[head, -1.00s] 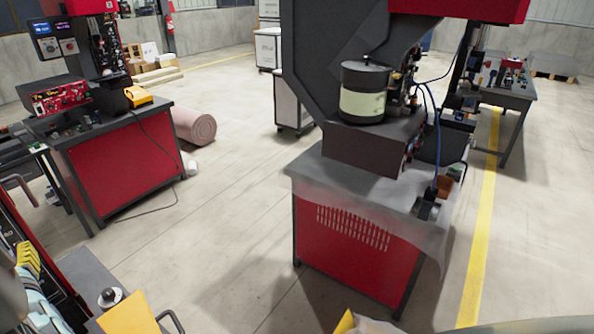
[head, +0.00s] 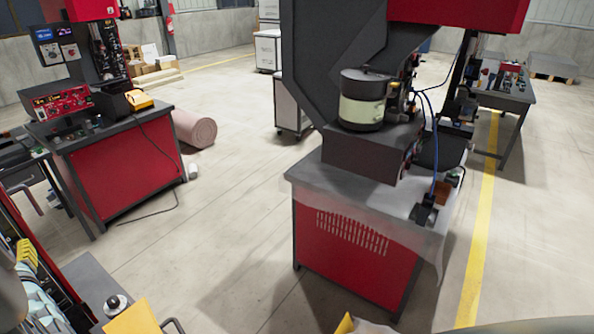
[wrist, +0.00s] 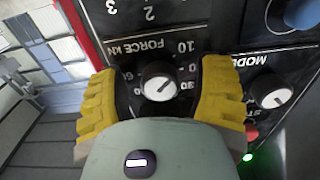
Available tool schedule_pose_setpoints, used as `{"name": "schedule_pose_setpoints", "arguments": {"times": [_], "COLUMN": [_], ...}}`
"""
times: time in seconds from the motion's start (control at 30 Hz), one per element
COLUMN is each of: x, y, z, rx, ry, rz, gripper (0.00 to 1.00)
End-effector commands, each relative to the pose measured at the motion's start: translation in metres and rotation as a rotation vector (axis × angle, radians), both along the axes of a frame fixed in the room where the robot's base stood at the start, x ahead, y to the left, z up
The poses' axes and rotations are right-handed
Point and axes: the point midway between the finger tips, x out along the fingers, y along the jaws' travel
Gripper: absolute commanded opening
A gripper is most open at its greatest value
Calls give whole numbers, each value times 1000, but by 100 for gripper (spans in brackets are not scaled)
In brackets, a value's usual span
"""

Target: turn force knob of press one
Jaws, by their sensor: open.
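The force knob (wrist: 160,82) is a small round knob with a white face and a dark pointer, in the wrist view on a dark panel. The label "FORCE KN" (wrist: 140,46) and a number scale lie around it. My gripper (wrist: 158,76) is open, with one yellow finger on each side of the knob. The knob is between the fingers, with dark gaps showing beside it, and I cannot tell whether either finger touches the panel. My gripper is not clearly seen in the head view.
A mode knob (wrist: 270,91) is right of the right finger, with a lit green lamp (wrist: 247,157) below. A blue knob (wrist: 300,12) is at the upper right. In the head view, a red-based machine (head: 350,250) stands at centre and another (head: 125,170) at left, with open floor between.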

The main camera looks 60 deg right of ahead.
Motion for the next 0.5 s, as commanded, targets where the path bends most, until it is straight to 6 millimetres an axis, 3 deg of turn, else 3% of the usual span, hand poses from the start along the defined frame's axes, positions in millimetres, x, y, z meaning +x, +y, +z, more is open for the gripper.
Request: {"name": "schedule_pose_setpoints", "arguments": {"times": [0.3, 0.5], "x": [1, 1], "y": [1, 1], "z": [0, 0], "rx": [0, 0], "ry": [-1, -1], "rz": [1, 1], "gripper": [68, 48]}}
